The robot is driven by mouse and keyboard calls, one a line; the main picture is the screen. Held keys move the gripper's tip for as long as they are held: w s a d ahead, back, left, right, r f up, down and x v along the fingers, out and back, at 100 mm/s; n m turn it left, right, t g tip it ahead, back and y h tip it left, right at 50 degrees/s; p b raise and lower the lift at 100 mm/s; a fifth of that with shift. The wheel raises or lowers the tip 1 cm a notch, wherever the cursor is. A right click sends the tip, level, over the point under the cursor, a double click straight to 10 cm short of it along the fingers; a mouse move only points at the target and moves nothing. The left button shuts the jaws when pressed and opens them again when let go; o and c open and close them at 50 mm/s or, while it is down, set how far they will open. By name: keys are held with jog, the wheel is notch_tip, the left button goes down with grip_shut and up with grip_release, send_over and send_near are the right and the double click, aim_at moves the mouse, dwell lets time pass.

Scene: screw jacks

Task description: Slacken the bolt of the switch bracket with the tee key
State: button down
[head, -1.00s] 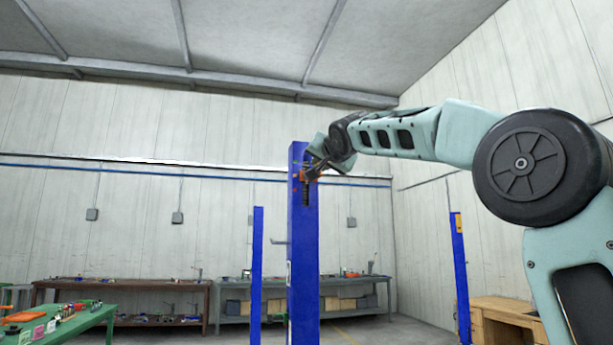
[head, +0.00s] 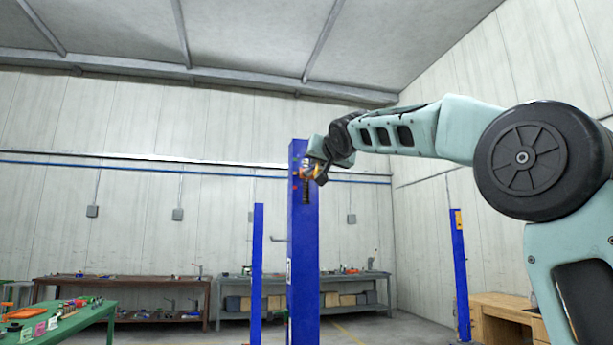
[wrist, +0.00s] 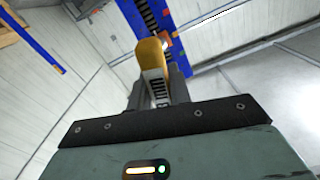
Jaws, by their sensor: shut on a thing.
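My gripper (wrist: 158,92) is shut on the tee key (wrist: 150,62), whose rounded yellow-orange handle sits between the grey fingers in the wrist view. The key's far end is hidden behind its handle. In the head view my gripper (head: 316,172) is small, in front of the upper part of the blue jack post (head: 304,240). The blue post (wrist: 180,50) lies just beyond the key in the wrist view. A small orange part (wrist: 165,42) shows there, perhaps on the switch bracket. The bracket and its bolt are too small to make out; contact with the key cannot be told.
Other blue posts stand behind at left (head: 257,270) and at right (head: 460,270). Workbenches line the back wall, and a green table (head: 75,325) with tools is at lower left. A wooden desk (head: 500,315) is at right. Air around my arm looks clear.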

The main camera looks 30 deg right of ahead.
jog(key=shift+s, duration=0.15)
jog(key=shift+s+a+b, duration=0.2)
jog(key=shift+s+b, duration=0.25)
jog(key=shift+s, duration=0.2)
jog(key=b+v, duration=0.2)
jog(key=v, duration=0.5)
jog(key=shift+b, duration=0.4)
jog(key=shift+r, duration=0.1)
